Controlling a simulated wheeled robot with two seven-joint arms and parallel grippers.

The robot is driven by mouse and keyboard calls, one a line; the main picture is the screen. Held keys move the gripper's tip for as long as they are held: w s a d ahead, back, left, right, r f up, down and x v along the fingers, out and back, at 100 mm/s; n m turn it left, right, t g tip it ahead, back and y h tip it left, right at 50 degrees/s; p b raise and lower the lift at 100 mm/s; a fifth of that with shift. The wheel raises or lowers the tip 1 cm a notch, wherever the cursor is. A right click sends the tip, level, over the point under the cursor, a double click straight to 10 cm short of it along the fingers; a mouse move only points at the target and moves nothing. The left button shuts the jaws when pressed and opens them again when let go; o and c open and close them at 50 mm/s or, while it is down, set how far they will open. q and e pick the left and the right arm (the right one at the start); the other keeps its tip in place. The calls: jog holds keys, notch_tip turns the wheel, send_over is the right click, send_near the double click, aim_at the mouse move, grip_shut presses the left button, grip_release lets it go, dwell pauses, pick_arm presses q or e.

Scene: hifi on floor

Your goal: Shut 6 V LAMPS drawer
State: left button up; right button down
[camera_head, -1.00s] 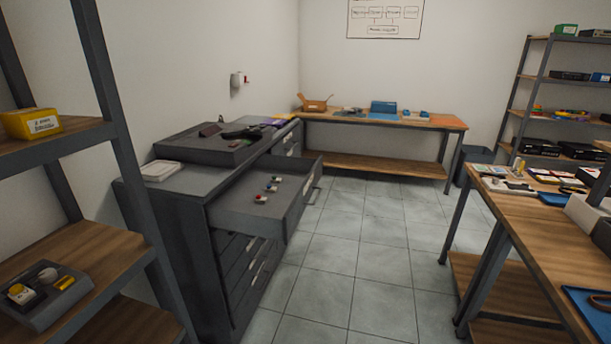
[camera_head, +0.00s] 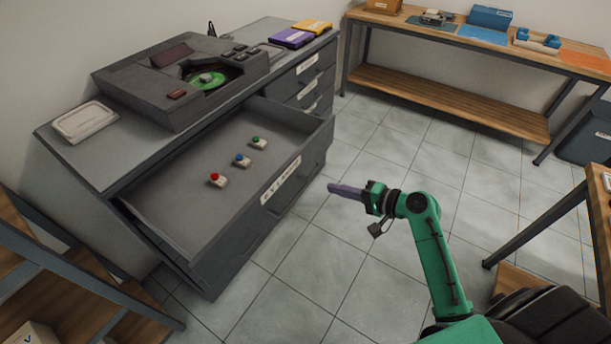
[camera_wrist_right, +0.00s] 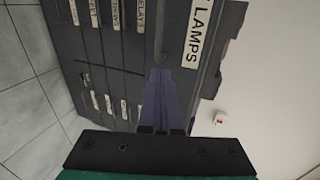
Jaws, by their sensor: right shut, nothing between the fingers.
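The 6 V LAMPS drawer (camera_head: 175,205) is pulled out from the grey cabinet, with its labelled front facing right. Three small lamps lie in it: red (camera_head: 217,180), blue (camera_head: 242,160) and green (camera_head: 259,143). My right gripper (camera_head: 332,187) is shut and empty, in the air to the right of the drawer front and apart from it in the head view. In the right wrist view, the shut purple fingers (camera_wrist_right: 160,100) point toward the cabinet face, just beside the drawer's LAMPS label (camera_wrist_right: 197,32). My left gripper is not in view.
A dark device with a green disc (camera_head: 207,79) and a white tray (camera_head: 84,122) sit on the cabinet top. A workbench (camera_head: 450,102) stands at the back, and another table (camera_head: 600,200) at the right. Tiled floor is clear between them.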

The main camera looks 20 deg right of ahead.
aim_at(293, 178)
jog(key=x, duration=0.3)
jog(key=a+r+p+x, duration=0.1)
jog(key=x, duration=0.2)
jog(key=p+x, duration=0.1)
jog(key=x, duration=0.2)
jog(key=shift+s+a+r, duration=0.1)
jog(key=shift+s+r, duration=0.1)
jog(key=shift+r, duration=0.15)
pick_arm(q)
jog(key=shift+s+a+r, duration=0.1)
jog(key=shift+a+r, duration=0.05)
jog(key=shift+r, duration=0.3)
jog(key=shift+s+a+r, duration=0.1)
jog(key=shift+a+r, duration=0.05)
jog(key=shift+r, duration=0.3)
pick_arm(e)
jog(key=shift+w+a+f, duration=0.1)
jog(key=shift+w+a, duration=0.1)
jog(key=shift+a, duration=0.15)
